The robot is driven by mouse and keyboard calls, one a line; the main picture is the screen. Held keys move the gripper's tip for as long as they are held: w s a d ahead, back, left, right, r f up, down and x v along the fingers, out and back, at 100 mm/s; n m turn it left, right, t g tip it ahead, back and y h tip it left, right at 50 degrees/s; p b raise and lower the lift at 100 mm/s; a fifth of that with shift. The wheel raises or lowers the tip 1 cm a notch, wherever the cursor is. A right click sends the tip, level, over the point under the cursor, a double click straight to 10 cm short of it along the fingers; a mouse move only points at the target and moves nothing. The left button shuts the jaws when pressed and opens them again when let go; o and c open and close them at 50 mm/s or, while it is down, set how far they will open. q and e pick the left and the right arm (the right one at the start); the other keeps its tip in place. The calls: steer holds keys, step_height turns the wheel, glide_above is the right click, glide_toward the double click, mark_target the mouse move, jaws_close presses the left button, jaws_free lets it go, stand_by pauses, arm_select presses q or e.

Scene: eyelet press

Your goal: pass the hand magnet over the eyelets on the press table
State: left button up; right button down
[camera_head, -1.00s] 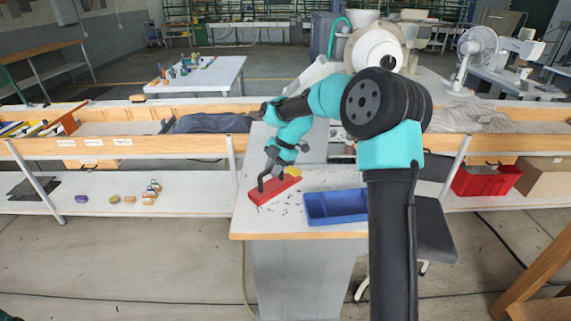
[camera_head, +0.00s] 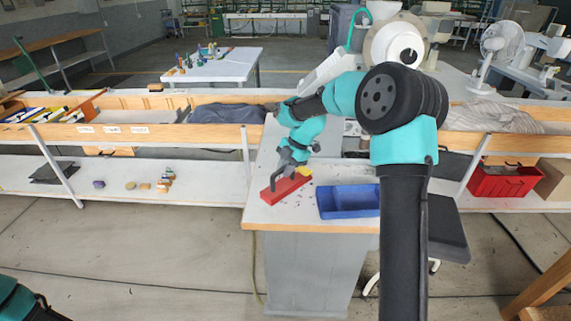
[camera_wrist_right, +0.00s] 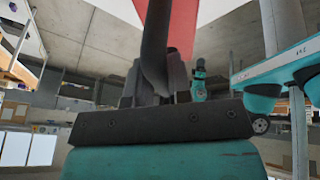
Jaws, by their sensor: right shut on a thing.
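The hand magnet is a red bar (camera_head: 277,192) on the light press table (camera_head: 300,222), set at a slant left of the blue tray. My right gripper (camera_head: 287,174) is shut on it from above. In the right wrist view the red magnet (camera_wrist_right: 186,20) shows behind a dark finger. I cannot tell whether the magnet touches the tabletop. The eyelets are tiny dark specks on the table near the magnet, too small to tell apart. A small yellow thing (camera_head: 304,172) shows at the magnet's far right end. My left gripper is out of view; only part of my left arm shows at bottom left.
A blue tray (camera_head: 348,212) stands on the table to the right of the magnet. My right arm hides the table's right side. A wooden-edged bench with bins and a lower shelf (camera_head: 110,178) runs behind. The table's front left corner is bare.

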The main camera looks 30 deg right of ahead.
mark_target(285, 183)
steer(key=shift+f, duration=1.8)
steer(key=w+a, duration=0.1)
steer(key=w, duration=0.1)
steer(key=w+a, duration=0.1)
steer(key=shift+w+a, duration=0.1)
steer(key=shift+w, duration=0.3)
steer(key=shift+w, duration=0.1)
steer(key=shift+w+d, duration=0.3)
steer(key=shift+w, duration=0.55)
steer(key=shift+w+d, duration=0.35)
steer(key=shift+w, duration=0.5)
steer(key=shift+w+d, duration=0.3)
steer(key=shift+w, duration=0.55)
steer(key=shift+s, duration=0.1)
steer(key=s+d, duration=0.4)
steer(key=s, duration=0.9)
steer(key=shift+d, duration=0.15)
